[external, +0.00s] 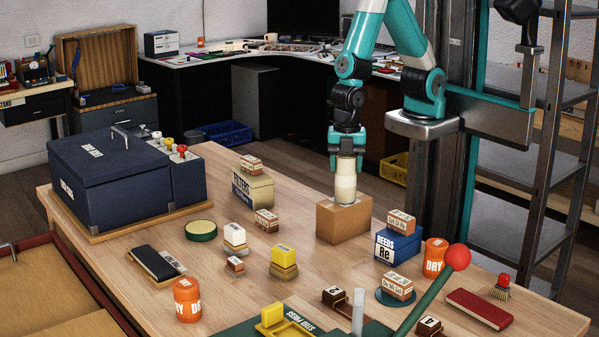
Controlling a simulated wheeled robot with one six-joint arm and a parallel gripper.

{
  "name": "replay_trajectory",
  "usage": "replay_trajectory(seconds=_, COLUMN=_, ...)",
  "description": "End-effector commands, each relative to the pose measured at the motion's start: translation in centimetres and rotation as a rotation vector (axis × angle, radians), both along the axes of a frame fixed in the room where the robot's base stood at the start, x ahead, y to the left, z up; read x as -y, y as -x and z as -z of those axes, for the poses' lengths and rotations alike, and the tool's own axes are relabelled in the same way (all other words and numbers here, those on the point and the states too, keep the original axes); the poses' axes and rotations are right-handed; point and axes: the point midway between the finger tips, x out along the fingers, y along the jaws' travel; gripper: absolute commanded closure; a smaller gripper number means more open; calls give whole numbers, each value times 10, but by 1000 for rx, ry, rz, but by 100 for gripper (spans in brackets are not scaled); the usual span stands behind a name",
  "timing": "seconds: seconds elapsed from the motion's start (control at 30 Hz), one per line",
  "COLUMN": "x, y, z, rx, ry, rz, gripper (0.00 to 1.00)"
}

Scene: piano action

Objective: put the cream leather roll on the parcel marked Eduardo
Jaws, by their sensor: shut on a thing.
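A cream leather roll (345,186) stands upright in my gripper (346,163), whose fingers are shut around its upper end. The roll's lower end is at the top of a plain brown cardboard parcel (343,224). I cannot tell whether it rests on the parcel or hangs just above it. No name is readable on the parcel's visible sides, so the Eduardo marking does not show.
Right of the parcel stands a blue REEDS box (398,246) with a stamp block on top. A FILTERS tin (253,188) stands to its left. Orange DRY jars (187,300), stamp blocks and a green-levered press (430,300) occupy the front. A dark blue case (110,180) is far left.

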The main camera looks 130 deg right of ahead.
Motion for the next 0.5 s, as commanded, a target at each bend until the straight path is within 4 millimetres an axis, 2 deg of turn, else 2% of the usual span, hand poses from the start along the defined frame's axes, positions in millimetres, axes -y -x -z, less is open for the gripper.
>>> replay_trajectory(seconds=0.07, x=0, y=0, z=4, rx=0, ry=0, rz=0, gripper=67)
replay_trajectory(seconds=0.1, x=0, y=0, z=2, rx=0, ry=0, rz=0, gripper=32)
replay_trajectory(seconds=0.17, x=0, y=0, z=2, rx=0, ry=0, rz=0, gripper=18)
replay_trajectory(seconds=0.2, x=0, y=0, z=2, rx=0, ry=0, rz=0, gripper=16)
replay_trajectory(seconds=0.5, x=0, y=0, z=-2, rx=0, ry=0, rz=0, gripper=16)
